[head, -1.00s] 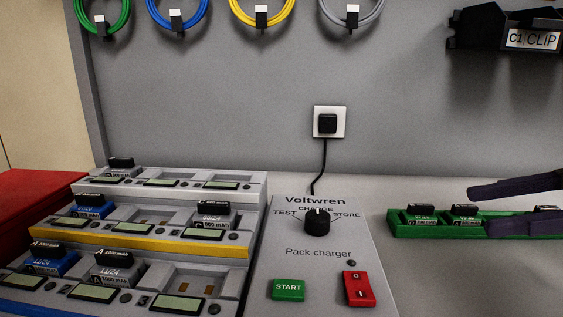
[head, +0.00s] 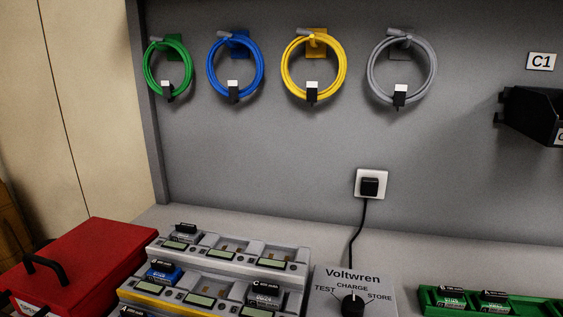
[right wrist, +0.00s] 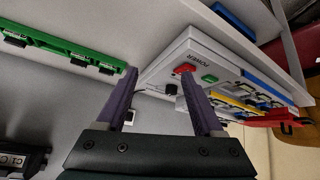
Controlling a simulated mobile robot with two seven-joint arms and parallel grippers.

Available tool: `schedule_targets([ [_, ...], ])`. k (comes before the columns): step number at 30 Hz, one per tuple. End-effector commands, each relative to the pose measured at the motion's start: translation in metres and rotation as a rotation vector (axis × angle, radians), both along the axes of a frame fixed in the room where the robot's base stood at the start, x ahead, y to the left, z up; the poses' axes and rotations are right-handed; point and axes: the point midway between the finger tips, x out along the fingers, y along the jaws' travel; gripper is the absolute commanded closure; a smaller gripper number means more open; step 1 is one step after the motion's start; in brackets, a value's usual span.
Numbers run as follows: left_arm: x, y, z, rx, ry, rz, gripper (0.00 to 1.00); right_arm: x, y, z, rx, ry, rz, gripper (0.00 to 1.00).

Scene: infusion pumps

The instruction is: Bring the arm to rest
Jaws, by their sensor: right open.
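My right gripper (right wrist: 158,71) shows in the right wrist view, with its two purple-grey fingers apart and nothing between them. Beyond the fingertips is the grey pack charger (right wrist: 180,58), with its red switch (right wrist: 184,69) and green START button (right wrist: 209,78). In the head view the charger (head: 330,289) is at the bottom edge, its black dial (head: 352,305) pointing up towards CHARGE. Neither gripper shows in the head view. My left gripper is in no view.
A green tray (head: 429,298) with packs lies right of the charger. A stepped rack (head: 210,262) with several packs stands to its left, beside a red case (head: 88,262). Coiled cables hang on the wall, with a black bin (head: 530,112) at right.

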Motion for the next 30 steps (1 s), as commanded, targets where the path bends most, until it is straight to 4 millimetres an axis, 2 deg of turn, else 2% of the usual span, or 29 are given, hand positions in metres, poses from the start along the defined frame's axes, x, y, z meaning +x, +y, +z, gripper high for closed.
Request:
schedule_targets([
  [1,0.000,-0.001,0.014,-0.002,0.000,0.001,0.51,-0.026,-0.002,0.010,0.004,0.093,-0.022,0.31],
  [3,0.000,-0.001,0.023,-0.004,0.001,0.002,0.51,-0.063,-0.006,0.015,0.001,0.225,-0.038,0.31],
  [5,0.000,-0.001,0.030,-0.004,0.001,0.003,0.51,-0.095,-0.009,0.022,0.004,0.338,-0.046,0.31],
  [6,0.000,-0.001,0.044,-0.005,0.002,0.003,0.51,-0.105,-0.010,0.036,0.002,0.374,-0.044,0.31],
  [14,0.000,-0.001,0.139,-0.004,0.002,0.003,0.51,-0.100,-0.011,0.130,-0.005,0.362,-0.039,0.31],
  [24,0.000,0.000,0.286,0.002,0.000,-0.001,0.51,-0.100,-0.011,0.277,-0.006,0.360,-0.039,0.31],
  [30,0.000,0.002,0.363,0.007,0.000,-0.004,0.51,-0.100,-0.011,0.354,-0.006,0.360,-0.039,0.31],
])
